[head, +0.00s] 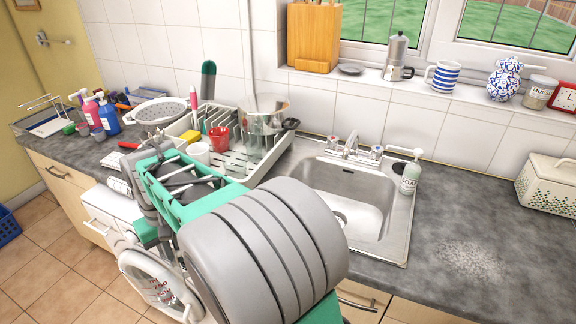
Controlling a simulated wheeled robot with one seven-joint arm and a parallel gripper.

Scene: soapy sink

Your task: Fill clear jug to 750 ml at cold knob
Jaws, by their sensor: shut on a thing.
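I cannot tell which knob is cold. My grey and green arm fills the foreground and hides part of the sink and counter. My gripper's fingertips are not visible.
The dish rack (235,160) holds a red cup (217,138). A colander (158,112) and several bottles stand farther left. A soap bottle (411,176) is right of the sink. The counter (460,220) right of the sink is mostly clear, before a white bin (548,184).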

